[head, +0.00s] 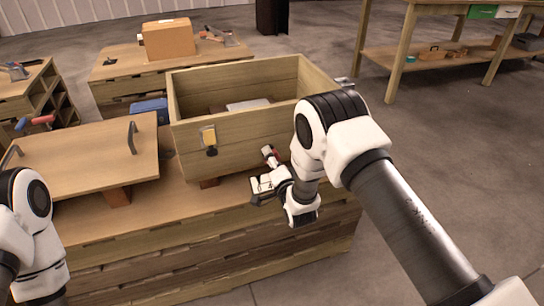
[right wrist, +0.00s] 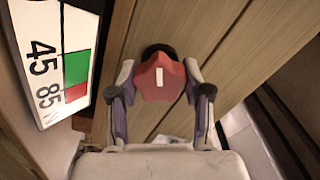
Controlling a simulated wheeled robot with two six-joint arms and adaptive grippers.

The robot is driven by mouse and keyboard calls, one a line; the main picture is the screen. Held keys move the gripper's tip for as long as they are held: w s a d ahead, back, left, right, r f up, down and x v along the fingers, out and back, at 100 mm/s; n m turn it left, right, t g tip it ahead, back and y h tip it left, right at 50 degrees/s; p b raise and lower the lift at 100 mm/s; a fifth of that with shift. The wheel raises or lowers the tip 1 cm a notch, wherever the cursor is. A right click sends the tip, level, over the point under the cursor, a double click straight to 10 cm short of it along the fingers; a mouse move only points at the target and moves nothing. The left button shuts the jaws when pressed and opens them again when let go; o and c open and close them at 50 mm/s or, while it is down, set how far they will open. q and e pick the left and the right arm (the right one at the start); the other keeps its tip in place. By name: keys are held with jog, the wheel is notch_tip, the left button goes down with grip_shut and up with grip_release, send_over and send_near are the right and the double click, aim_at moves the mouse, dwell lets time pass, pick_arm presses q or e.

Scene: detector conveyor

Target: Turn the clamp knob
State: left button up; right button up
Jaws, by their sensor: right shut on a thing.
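The clamp knob (right wrist: 160,80) is red with a short white mark and a dark round part behind it. It shows between the two fingers of my right gripper (right wrist: 160,75) in the right wrist view, and they are shut on it. The white mark runs along the line of the fingers. A white scale plate (right wrist: 53,58) with "45", "85" and green and red fields stands left of the knob. In the head view my right gripper (head: 268,182) is low before the front wall of a wooden crate (head: 245,150). My left gripper is outside the view.
The crate stands open on a wooden workbench (head: 225,225) with a latch (head: 210,140) on its front. A wooden lid (head: 80,160) with dark handles lies at the left. A blue box (head: 150,109) stands behind the lid.

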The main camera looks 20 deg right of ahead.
jog(key=shift+r+m+p, duration=0.1)
jog(key=shift+m+p, duration=0.3)
jog(key=shift+m, duration=1.1)
jog(key=o, duration=1.2)
jog(key=s, duration=1.2)
jog(key=shift+d, duration=0.25)
